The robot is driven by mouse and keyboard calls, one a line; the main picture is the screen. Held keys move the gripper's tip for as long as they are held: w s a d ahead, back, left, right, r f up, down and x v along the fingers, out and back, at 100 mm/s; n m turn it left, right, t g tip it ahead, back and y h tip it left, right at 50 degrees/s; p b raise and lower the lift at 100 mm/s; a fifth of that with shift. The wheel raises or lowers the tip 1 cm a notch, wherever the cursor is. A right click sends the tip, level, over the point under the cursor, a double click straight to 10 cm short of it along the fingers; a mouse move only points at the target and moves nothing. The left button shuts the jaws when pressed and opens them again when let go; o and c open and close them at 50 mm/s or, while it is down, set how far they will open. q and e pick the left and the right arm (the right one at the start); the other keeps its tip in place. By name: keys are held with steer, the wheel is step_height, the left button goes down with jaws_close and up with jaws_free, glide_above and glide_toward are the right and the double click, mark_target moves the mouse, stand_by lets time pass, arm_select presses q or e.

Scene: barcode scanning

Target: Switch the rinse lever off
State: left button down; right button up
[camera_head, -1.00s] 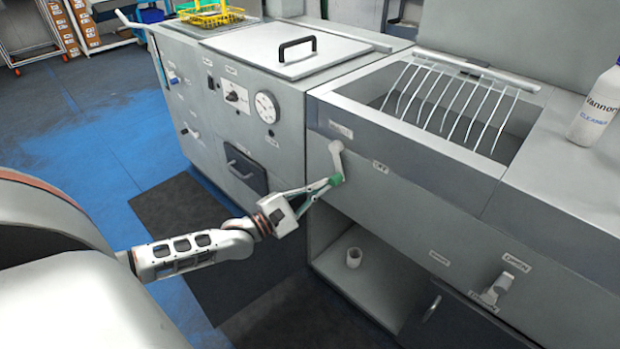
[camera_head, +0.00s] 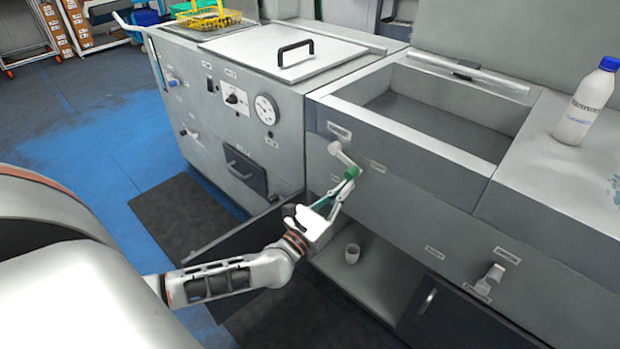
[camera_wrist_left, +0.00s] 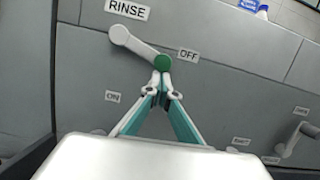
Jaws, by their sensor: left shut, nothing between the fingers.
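The rinse lever (camera_head: 344,158) is a light arm with a green knob (camera_head: 352,172), mounted on the grey front panel below the sink. In the left wrist view the lever (camera_wrist_left: 139,47) slants right and a little down from its pivot, its knob close to the OFF label (camera_wrist_left: 189,55). The ON label (camera_wrist_left: 112,96) lies lower left, away from the knob. My left gripper (camera_head: 346,184) is shut and empty, its fingertips at the underside of the knob, seemingly touching it. The fingertips (camera_wrist_left: 162,78) also show in the left wrist view. My right gripper is out of view.
The sink (camera_head: 440,122) above the lever shows no water streams. A second lever (camera_head: 490,279) sits lower right on the panel. A white bottle (camera_head: 588,103) stands on the right counter.

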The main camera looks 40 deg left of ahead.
arm_select(q)
steer(key=shift+d+r+n+y, duration=0.35)
steer(key=shift+r+n, duration=0.35)
steer(key=shift+n, duration=0.3)
steer(key=shift+d+r+n+y+p, duration=0.2)
steer(key=shift+r+n+y, duration=0.15)
steer(key=shift+n, duration=0.3)
steer(key=shift+d+r+n+y+p, duration=0.1)
steer(key=shift+r+n+y+p, duration=0.15)
steer(key=shift+n, duration=0.4)
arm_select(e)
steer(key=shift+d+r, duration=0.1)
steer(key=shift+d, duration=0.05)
arm_select(q)
steer(key=shift+r, duration=0.1)
